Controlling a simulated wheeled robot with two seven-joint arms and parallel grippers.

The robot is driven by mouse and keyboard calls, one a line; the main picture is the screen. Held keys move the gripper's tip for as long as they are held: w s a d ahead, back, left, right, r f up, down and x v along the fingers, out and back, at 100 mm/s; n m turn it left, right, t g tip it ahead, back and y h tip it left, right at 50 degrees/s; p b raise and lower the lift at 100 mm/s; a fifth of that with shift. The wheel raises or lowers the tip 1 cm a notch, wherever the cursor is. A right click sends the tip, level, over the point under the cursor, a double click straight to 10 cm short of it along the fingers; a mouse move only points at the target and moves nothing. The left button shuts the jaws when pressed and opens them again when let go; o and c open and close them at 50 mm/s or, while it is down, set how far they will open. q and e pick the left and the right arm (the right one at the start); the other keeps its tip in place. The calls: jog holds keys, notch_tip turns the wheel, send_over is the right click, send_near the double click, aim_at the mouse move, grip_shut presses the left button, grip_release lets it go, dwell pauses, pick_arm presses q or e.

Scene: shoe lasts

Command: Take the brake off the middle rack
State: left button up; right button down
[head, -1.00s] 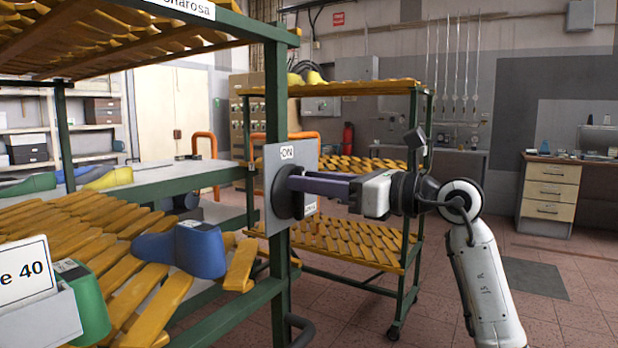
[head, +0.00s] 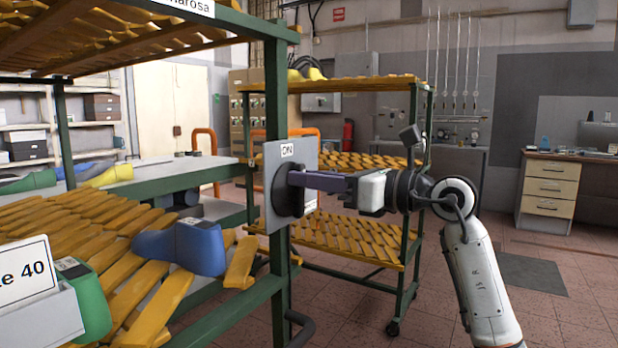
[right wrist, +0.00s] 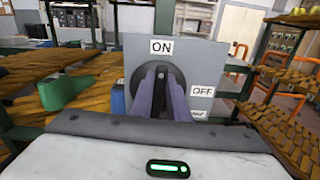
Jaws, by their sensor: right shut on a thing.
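The brake is a grey plate (head: 279,160) on the green post of the near rack, with a round black dial (head: 284,196). In the right wrist view the plate (right wrist: 200,62) has an ON label (right wrist: 162,47) at the top and an OFF label (right wrist: 203,91) at the right. The dial's black handle (right wrist: 159,92) stands upright, pointing toward ON. My right gripper (head: 300,182) is shut on this handle, its purple fingers on either side of it. The fingers hide part of the dial. My left gripper is not in view.
The near rack carries yellow slats (head: 80,225), a blue shoe last (head: 182,246) and a green one (head: 88,300). Another rack with yellow shelves (head: 345,240) stands behind the plate. Tiled floor (head: 450,310) is open at the right, before a wooden drawer desk (head: 548,190).

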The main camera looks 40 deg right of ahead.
jog(key=m+p, duration=0.5)
jog(key=d+f+m+p, duration=0.1)
jog(key=m+p, duration=0.5)
jog(key=w+d+f+m+p, duration=0.1)
jog(key=m+p, duration=0.5)
jog(key=shift+d+f, duration=0.1)
jog(key=shift+f, duration=0.15)
jog(key=shift+m, duration=0.3)
jog(key=c, duration=1.7)
grip_release()
jog(key=shift+s, duration=0.15)
